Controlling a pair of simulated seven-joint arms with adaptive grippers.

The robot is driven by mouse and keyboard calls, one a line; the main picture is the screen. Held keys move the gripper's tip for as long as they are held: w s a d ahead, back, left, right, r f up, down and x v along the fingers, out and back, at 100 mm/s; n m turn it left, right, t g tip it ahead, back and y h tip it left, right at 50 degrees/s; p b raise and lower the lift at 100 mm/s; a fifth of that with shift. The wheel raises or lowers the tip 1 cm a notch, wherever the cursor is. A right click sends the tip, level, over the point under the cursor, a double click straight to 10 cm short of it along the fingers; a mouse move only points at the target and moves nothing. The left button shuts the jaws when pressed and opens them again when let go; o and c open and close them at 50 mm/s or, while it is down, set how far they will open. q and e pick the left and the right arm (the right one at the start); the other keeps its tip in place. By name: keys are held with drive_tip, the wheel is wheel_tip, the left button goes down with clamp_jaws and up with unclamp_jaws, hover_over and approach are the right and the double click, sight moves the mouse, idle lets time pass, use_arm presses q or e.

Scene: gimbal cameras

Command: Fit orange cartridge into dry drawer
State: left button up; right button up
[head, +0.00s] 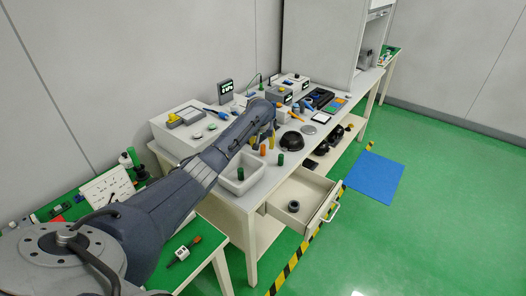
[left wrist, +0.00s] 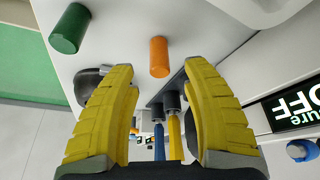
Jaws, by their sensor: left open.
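The orange cartridge (head: 263,150) stands upright on the white bench, and in the left wrist view it (left wrist: 158,57) shows between and beyond my fingertips. My left gripper (left wrist: 160,88) is open, with its two yellow fingers apart and nothing between them. In the head view my left gripper (head: 272,136) is beside the orange cartridge, partly hidden by my arm. The drawer (head: 304,190) under the bench is pulled open and holds a dark ring-shaped object (head: 293,206). I cannot read any drawer label. My right gripper is not in view.
A green cylinder (head: 281,159) stands near the orange one, and another (head: 240,173) is in a white tray (head: 227,184). A black round dish (head: 292,142) is behind. Blue and yellow handled tools (left wrist: 174,130) show between my fingers.

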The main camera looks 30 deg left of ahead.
use_arm(q)
drive_tip(key=shift+x, duration=1.2)
clamp_jaws()
